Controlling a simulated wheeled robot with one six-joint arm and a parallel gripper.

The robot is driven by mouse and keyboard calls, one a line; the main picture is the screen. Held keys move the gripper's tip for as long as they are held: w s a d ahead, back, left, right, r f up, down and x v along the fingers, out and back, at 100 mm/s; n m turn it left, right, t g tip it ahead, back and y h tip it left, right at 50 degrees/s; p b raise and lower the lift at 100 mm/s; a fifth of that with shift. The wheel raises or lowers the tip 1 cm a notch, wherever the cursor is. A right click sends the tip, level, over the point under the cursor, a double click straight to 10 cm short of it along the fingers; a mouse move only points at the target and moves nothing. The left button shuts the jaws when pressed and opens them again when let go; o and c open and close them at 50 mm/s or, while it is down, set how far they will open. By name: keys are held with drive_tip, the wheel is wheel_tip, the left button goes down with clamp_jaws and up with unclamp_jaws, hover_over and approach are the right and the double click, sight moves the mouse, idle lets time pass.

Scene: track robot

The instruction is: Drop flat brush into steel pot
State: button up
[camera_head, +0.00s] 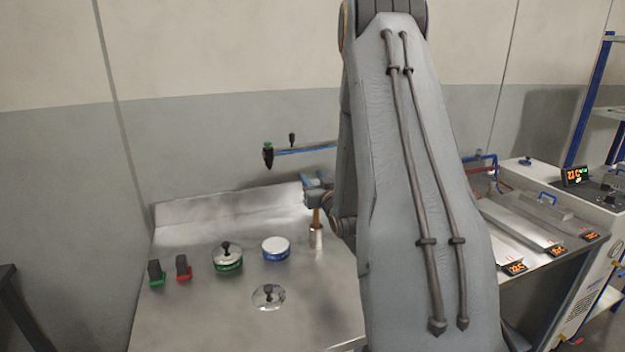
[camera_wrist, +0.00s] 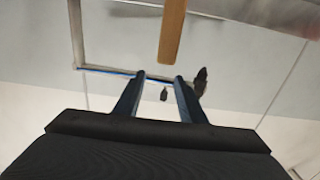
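The flat brush (camera_head: 316,216) shows as an upright wooden handle, its lower end at the mouth of the small steel pot (camera_head: 316,240) on the metal bench. The bristles are not visible. My gripper (camera_head: 316,182) is just above and behind the handle, partly hidden by my arm. In the wrist view the handle (camera_wrist: 172,32) lies past the fingertips, and its end is near the right finger. The two fingers of my gripper (camera_wrist: 160,76) are apart with a clear gap and nothing between them. The pot cannot be made out in the wrist view.
On the bench left of the pot are a blue-and-white round container (camera_head: 275,248), a green-rimmed container with a black knob (camera_head: 228,257), a round lid (camera_head: 268,297), and red (camera_head: 183,268) and green (camera_head: 156,272) items. Equipment with lit displays (camera_head: 574,176) stands right.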

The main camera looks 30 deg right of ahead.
drive_tip(key=p+v, duration=0.1)
drive_tip(key=v, duration=0.9)
idle(0.7)
